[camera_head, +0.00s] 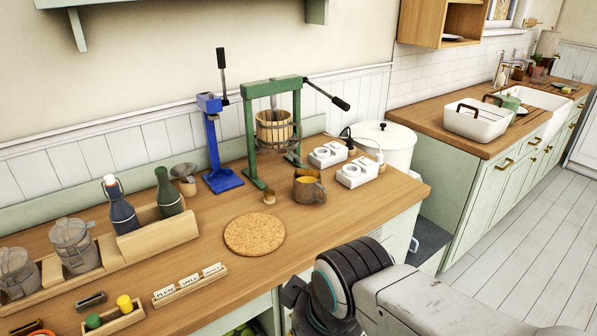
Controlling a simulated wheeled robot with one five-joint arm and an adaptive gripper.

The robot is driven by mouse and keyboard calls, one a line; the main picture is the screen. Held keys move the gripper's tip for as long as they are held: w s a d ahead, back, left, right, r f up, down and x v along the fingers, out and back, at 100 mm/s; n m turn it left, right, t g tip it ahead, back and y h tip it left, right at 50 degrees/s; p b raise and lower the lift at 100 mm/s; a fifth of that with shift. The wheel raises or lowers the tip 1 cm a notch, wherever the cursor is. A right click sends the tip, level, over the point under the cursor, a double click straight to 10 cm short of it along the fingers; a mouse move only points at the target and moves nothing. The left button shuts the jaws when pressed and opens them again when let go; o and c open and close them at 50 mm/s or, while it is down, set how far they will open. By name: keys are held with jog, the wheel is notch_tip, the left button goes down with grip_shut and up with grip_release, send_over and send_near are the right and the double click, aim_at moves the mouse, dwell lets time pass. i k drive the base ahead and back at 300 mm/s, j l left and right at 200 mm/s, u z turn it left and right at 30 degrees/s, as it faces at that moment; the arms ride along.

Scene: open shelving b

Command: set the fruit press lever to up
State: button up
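The fruit press (272,125) stands on the wooden counter near the back wall. It has a green frame around a slatted wooden basket. Its lever (326,95) is a dark rod with a black grip, leaning out from the top of the frame and sloping down to the right. My arm shows at the bottom, in front of the counter and well apart from the press. The fingers of my gripper do not show.
A blue lever stand (213,145) stands left of the press. An amber-filled mug (308,188), a small wooden cup (269,197) and white socket boxes (358,172) stand near it. A cork mat (254,234) lies in front. Bottles (121,205) stand further left.

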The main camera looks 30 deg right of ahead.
aim_at(337, 101)
jog(key=i+l+z, duration=0.1)
jog(key=l+z, duration=0.25)
jog(key=i+z, duration=0.15)
jog(key=z, duration=0.2)
